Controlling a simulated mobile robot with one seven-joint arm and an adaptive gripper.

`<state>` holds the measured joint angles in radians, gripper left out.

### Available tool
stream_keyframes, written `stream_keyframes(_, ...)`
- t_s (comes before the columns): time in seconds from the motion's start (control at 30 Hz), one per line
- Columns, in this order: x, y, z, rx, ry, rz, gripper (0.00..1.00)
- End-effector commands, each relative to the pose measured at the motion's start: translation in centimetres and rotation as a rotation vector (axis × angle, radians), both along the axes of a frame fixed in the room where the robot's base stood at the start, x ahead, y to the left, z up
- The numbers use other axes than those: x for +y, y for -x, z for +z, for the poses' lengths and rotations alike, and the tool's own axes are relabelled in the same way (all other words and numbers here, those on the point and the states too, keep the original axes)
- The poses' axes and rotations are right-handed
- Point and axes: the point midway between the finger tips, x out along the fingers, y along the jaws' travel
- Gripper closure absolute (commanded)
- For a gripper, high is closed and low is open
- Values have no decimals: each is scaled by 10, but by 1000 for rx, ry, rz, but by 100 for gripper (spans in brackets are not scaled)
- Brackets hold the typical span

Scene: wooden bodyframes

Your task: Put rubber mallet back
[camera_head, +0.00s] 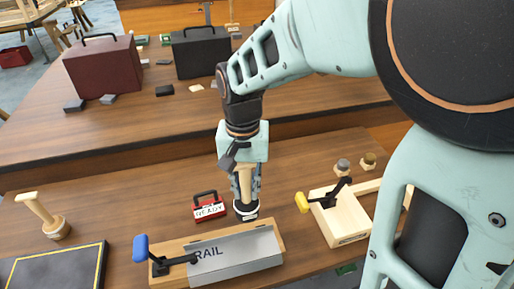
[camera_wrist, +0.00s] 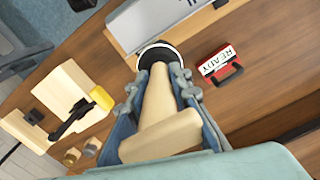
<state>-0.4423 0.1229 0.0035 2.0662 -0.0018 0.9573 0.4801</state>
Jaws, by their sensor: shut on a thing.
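The rubber mallet, as I take it, has a pale wooden handle (camera_head: 245,180) and a round black-and-white end (camera_head: 246,209). My gripper (camera_head: 245,192) points down and is shut around the handle. In the wrist view, the handle (camera_wrist: 158,100) runs between the fingers of my gripper (camera_wrist: 158,85), with a wooden crosspiece near the palm. The round end (camera_wrist: 158,53) is the far end, low over the table behind the grey rail block (camera_head: 235,255). I cannot tell whether it touches the table.
A red READY sign (camera_head: 208,207) stands close left of the mallet. A blue-handled clamp (camera_head: 141,248) sits by the rail, and a yellow-handled clamp on a wooden block (camera_head: 345,226) is right. A wooden peg piece (camera_head: 45,217) and a dark yellow-edged mat (camera_head: 55,270) are left.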

Motion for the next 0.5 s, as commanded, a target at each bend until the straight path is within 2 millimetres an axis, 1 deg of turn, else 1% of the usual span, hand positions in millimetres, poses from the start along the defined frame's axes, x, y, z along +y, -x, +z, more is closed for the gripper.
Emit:
stream_keyframes(0.07,-1,-8,-3,1,0,-2,100)
stream_keyframes(0.17,-3,-25,-11,2,1,-3,100)
stream_keyframes(0.5,-13,-92,-41,2,1,-3,100)
